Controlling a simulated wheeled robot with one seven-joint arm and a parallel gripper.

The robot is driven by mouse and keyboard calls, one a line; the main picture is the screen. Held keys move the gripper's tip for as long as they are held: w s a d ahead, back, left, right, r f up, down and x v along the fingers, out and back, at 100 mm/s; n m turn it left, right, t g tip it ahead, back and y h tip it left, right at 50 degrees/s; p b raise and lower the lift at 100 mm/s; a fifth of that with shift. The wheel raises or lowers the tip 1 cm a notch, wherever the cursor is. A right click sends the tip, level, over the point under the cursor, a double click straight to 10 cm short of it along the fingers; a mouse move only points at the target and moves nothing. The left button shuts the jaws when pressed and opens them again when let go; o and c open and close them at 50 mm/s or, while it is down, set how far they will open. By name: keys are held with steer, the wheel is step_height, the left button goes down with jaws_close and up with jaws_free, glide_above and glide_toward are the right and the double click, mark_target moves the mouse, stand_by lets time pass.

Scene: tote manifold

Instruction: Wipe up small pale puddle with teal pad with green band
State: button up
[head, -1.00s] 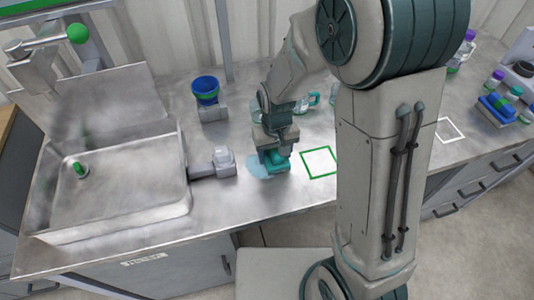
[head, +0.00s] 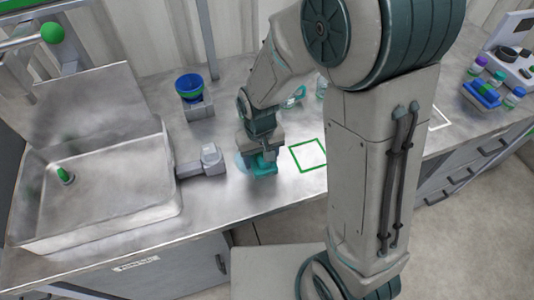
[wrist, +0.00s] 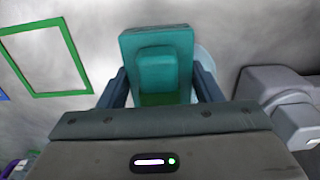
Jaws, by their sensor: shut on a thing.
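The teal pad (wrist: 157,55) is held between the two fingers of my gripper (wrist: 160,88); a strip of its green band (wrist: 160,99) shows between the fingers. In the head view my gripper (head: 262,158) is low over the steel counter, with the teal pad (head: 263,167) at or close to the surface; I cannot tell whether it touches. The pale puddle (head: 242,161) shows as a small bluish patch at the left of the pad. In the wrist view the puddle (wrist: 205,62) shows as a pale edge at the pad's right. The rest of the puddle is hidden by the pad and gripper.
A grey fixture (head: 206,163) stands close left of the puddle, beside the sink (head: 95,185). A green square outline (head: 308,155) lies to the right on clear counter. A blue cup (head: 189,87) stands behind. The counter's front edge is near.

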mark_target(239, 171)
steer(key=shift+s+a, duration=0.25)
steer(key=shift+a, duration=0.65)
steer(key=shift+s+a, duration=0.3)
steer(key=shift+a, duration=0.55)
steer(key=shift+s+a, duration=0.25)
steer(key=shift+a, duration=0.65)
steer(key=shift+s+a+r, duration=0.1)
steer(key=shift+a+r, duration=0.05)
steer(key=shift+a, duration=0.25)
steer(key=shift+a+r, duration=0.1)
steer(key=shift+r, duration=0.2)
steer(key=shift+w+d, duration=0.4)
steer(key=shift+d, duration=0.65)
steer(key=shift+w+d+f+b, duration=0.1)
steer(key=shift+w+d, duration=0.2)
steer(key=shift+d, duration=0.85)
steer(key=shift+w+d+f+b, duration=0.1)
steer(key=shift+w+d, duration=0.15)
steer(key=shift+d, duration=0.9)
steer(key=shift+w+d+b, duration=0.1)
steer(key=shift+w+d, duration=0.2)
steer(key=shift+d, duration=0.85)
steer(key=shift+r+p, duration=2.3)
steer(key=shift+r, duration=0.75)
